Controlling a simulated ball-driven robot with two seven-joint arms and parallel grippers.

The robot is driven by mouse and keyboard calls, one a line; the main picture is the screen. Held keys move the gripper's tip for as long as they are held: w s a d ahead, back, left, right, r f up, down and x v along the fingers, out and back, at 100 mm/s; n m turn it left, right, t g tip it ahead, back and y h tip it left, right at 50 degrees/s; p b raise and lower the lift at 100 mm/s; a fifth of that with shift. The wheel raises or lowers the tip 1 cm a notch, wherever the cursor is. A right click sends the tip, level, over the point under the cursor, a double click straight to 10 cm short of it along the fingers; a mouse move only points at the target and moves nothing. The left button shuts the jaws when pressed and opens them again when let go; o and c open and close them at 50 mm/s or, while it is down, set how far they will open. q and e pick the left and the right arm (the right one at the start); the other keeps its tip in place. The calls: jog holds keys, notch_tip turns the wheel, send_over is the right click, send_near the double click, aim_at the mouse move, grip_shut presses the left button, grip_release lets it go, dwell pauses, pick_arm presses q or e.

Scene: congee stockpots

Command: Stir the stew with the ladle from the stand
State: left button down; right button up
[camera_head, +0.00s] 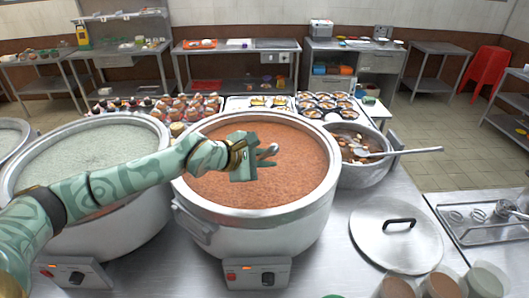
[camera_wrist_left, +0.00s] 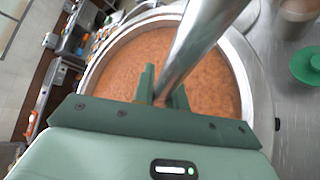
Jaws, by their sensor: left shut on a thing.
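The stew (camera_head: 290,185) is orange-red and fills the middle stockpot (camera_head: 262,235). My left gripper (camera_head: 264,156) is over the stew and shut on the ladle (camera_head: 268,150), of which the head view shows only a short metal piece. In the left wrist view my left gripper (camera_wrist_left: 163,92) holds the ladle's thick metal handle (camera_wrist_left: 197,42), which slants to the upper right across the stew (camera_wrist_left: 135,65). The ladle's bowl is hidden, so I cannot tell whether it is in the stew. My right gripper is not in view.
A white congee pot (camera_head: 90,150) stands to the left, under my left arm. A smaller pot (camera_head: 360,173) with a spoon stands to the right. A lid (camera_head: 396,240) lies on the counter. A utensil tray (camera_head: 490,225) is at the far right. Food trays stand behind.

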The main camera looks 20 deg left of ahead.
pick_arm(q)
jog(key=shift+r, duration=0.1)
dwell(0.4)
notch_tip(320, 180, up, 15)
jog(key=p, duration=0.8)
jog(key=shift+p, duration=0.35)
jog(key=m+t+b, duration=0.1)
jog(key=b, duration=0.2)
jog(key=shift+y, duration=0.4)
dwell(0.3)
